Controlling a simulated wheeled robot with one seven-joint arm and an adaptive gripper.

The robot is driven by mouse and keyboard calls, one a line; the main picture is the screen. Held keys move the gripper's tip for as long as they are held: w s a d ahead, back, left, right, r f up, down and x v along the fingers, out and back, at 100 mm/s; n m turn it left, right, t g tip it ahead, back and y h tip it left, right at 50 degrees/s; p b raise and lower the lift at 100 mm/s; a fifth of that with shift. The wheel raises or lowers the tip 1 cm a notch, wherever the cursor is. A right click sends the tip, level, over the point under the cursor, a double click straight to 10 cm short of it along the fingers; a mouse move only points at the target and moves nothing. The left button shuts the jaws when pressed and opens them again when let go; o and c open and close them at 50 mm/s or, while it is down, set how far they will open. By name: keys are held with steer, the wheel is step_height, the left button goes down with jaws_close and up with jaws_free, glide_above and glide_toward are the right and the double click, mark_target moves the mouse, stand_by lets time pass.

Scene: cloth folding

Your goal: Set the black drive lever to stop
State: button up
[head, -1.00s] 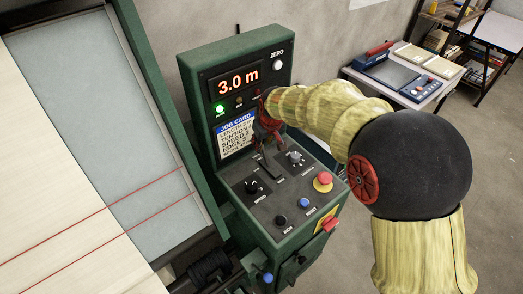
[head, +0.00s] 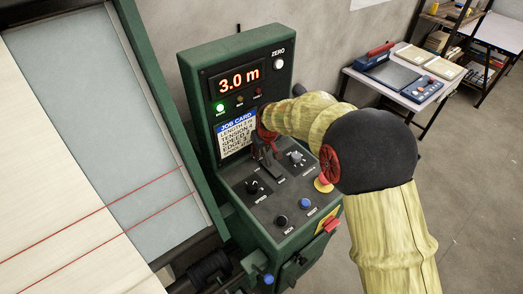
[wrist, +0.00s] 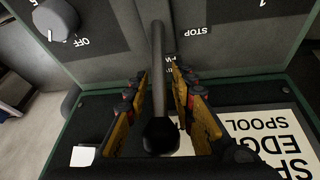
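The black drive lever (wrist: 158,75) stands up from the console's sloped control panel. In the wrist view it runs between my two fingers, with its round black knob (wrist: 161,134) closest to the camera. My gripper (wrist: 158,92) is open around the lever, with a narrow gap on each side. A STOP label (wrist: 198,31) is printed to the right of the lever's base in that view. Another label beside the slot is partly hidden by the right finger. In the head view my gripper (head: 264,150) is at the lever, which it mostly covers.
The green console (head: 187,75) shows 3.0 m and a lit green lamp (head: 219,107). Knobs (head: 252,187), a blue button (head: 305,203) and a red stop button (head: 324,180) crowd the panel around the lever. The job card (head: 237,135) is behind my gripper.

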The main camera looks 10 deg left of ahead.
jaws_close()
stand_by(0.7)
